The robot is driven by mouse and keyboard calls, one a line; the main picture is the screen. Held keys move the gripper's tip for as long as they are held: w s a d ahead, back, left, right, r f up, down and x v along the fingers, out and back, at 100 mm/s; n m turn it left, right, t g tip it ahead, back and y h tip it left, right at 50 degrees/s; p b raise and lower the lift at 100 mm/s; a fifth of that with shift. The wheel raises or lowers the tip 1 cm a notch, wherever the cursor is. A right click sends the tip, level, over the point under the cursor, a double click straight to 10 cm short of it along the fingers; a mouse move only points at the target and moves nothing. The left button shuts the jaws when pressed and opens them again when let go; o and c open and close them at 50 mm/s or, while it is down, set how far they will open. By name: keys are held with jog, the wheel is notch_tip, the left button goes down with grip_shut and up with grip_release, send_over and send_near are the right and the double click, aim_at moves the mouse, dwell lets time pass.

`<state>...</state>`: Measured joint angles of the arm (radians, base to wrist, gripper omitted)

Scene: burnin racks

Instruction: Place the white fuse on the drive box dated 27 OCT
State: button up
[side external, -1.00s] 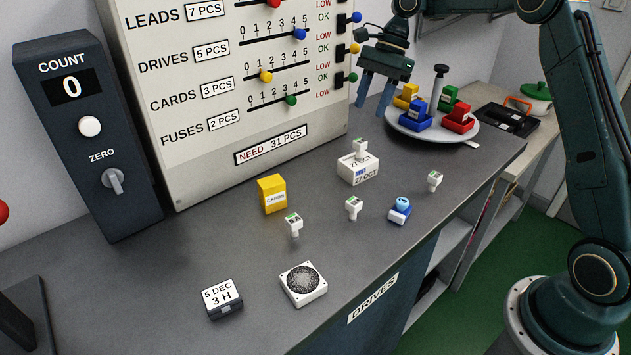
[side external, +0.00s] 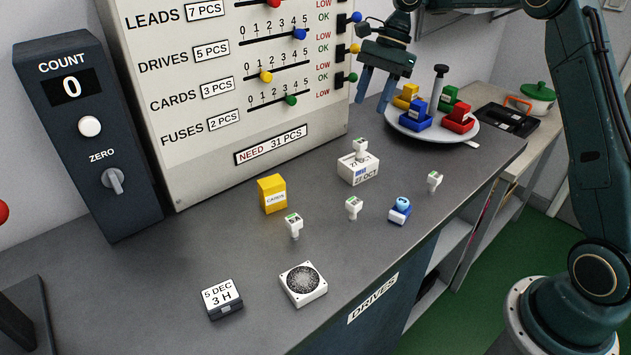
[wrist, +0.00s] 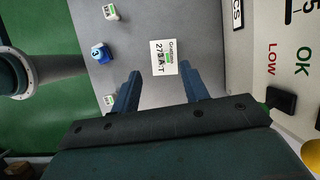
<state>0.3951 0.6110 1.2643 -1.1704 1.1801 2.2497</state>
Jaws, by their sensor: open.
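The white drive box (side external: 358,172) dated 27 OCT stands on the grey bench. A white fuse (side external: 360,149) with a green-marked top stands upright on it. In the wrist view the box (wrist: 156,66) lies ahead, beyond and between my fingertips, with the fuse's green mark (wrist: 170,57) over it. Other white fuses stand on the bench: one in front (side external: 294,226), one in the middle (side external: 353,208) and one at the right (side external: 434,181). My gripper (side external: 375,97) is open and empty, raised above the bench near the panel's right edge, apart from the box. It also shows in the wrist view (wrist: 160,80).
A yellow card box (side external: 272,194), a blue item (side external: 400,210), a fan (side external: 303,284) and a dark 5 DEC box (side external: 222,298) stand on the bench. A plate (side external: 433,134) of coloured blocks is behind right. The slider panel (side external: 205,180) and counter (side external: 80,140) stand behind.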

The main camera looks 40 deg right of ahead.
jog(key=s+a+r+n+t+h, duration=0.1)
jog(key=s+a+r+n, duration=0.4)
jog(key=s, duration=0.2)
jog(key=s+a+r+n+t+h, duration=0.1)
jog(key=s+a+r+n+t, duration=0.1)
jog(key=s+a+r+n, duration=0.35)
jog(key=s+d+f+n+t+h, duration=0.1)
jog(key=s+d+f+n, duration=0.1)
jog(key=s, duration=0.7)
jog(key=s+d+f+n+t+h, duration=0.1)
jog(key=s+f+n, duration=0.3)
jog(key=s, duration=0.5)
jog(key=shift+s+d+f+n, duration=0.2)
jog(key=shift+s+d+n, duration=0.2)
jog(key=shift+n, duration=0.15)
